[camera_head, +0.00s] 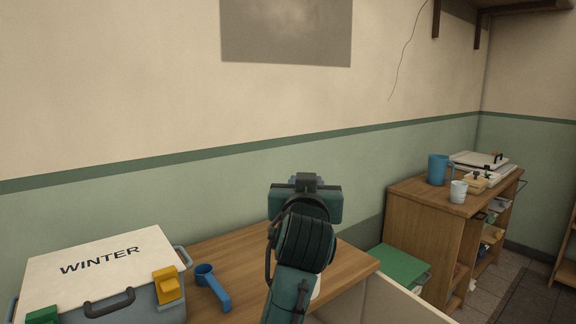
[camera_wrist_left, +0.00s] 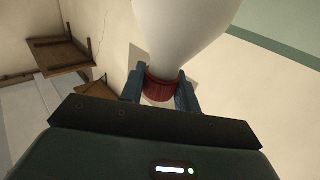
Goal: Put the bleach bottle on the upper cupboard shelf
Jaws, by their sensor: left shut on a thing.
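The white bottle (camera_wrist_left: 185,35) with a red cap (camera_wrist_left: 162,88) fills the upper middle of the left wrist view. My left gripper (camera_wrist_left: 159,92) is shut on it at the red cap, with a blue finger on each side. In the head view my left gripper (camera_head: 306,200) is above the wooden counter, seen from behind; its fingers and most of the bottle are hidden. A small white patch shows beside my arm low down, and I cannot tell what it is. No shelf that is clearly the upper cupboard shelf shows. My right gripper is not in view.
A box marked WINTER (camera_head: 100,268) and a blue scoop (camera_head: 213,288) are on the counter (camera_head: 240,245) at left. A wooden cabinet (camera_head: 425,222) at right carries a blue jug (camera_head: 438,170) and a white cup (camera_head: 458,191). A bracketed wall shelf (camera_head: 510,8) is at top right.

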